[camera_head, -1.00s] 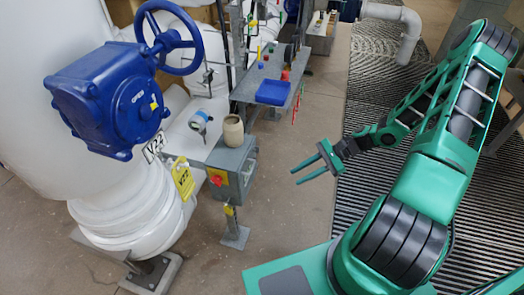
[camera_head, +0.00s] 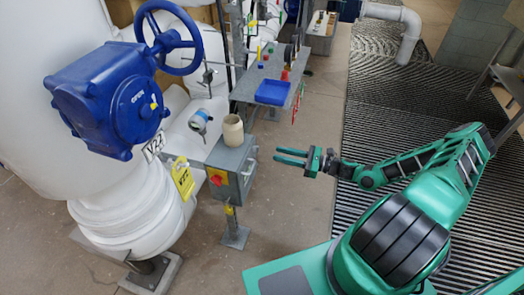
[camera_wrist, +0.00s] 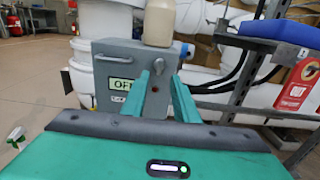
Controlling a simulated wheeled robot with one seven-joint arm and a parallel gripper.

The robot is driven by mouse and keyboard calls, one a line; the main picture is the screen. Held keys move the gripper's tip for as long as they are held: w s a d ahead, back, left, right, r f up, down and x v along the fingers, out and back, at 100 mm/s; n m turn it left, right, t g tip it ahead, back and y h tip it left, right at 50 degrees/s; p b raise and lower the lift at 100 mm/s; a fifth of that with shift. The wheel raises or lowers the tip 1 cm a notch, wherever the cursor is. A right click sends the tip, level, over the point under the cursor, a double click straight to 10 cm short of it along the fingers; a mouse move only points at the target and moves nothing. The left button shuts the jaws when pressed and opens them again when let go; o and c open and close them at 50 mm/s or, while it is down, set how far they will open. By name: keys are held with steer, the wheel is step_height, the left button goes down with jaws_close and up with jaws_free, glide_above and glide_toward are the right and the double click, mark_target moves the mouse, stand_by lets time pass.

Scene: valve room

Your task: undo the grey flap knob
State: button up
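The grey box (camera_head: 235,165) stands on a post left of my gripper. In the wrist view the box (camera_wrist: 103,48) faces me, with a bar handle at its upper left and a green-framed label (camera_wrist: 121,84) below. In the wrist view the fingers (camera_wrist: 159,80) cover part of the lower right of the box face.
A beige jar (camera_head: 233,130) stands on the box. A red knob (camera_head: 216,180) on a yellow plate is on its left face. A yellow tag (camera_head: 183,178) hangs beside it. A shelf with a blue tray (camera_head: 272,92) is behind. A red tag (camera_wrist: 298,88) hangs at the right.

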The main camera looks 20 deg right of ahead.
mark_target(256, 149)
steer(key=x, duration=0.8)
steer(key=shift+a, duration=0.2)
steer(key=shift+w, duration=0.1)
jaws_close()
